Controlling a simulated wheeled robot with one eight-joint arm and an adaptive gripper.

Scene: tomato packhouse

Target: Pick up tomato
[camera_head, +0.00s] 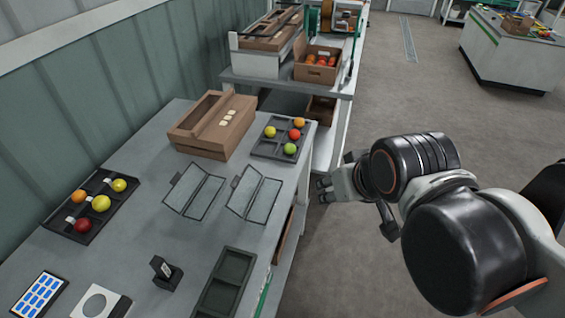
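A black tray (262,150) near the table's far right edge holds a yellow tomato (270,132), an orange tomato (299,123), a red tomato (295,134) and a green tomato (290,149). Another black tray (92,232) at the left holds an orange tomato (78,196), two yellow tomatoes (119,185) (101,203) and a red tomato (82,225), with small white tags beside some. My gripper (324,188) is just right of the table edge, apart from all tomatoes. Its fingers are small and partly hidden, so its opening is unclear.
A brown carton (190,146), two wire-framed clear panels (192,190) (253,194), an empty dark tray (222,285) and a small black stand (167,273) occupy the grey table (145,225). A crate of red-orange tomatoes (314,73) stands on a farther bench. The floor at right is open.

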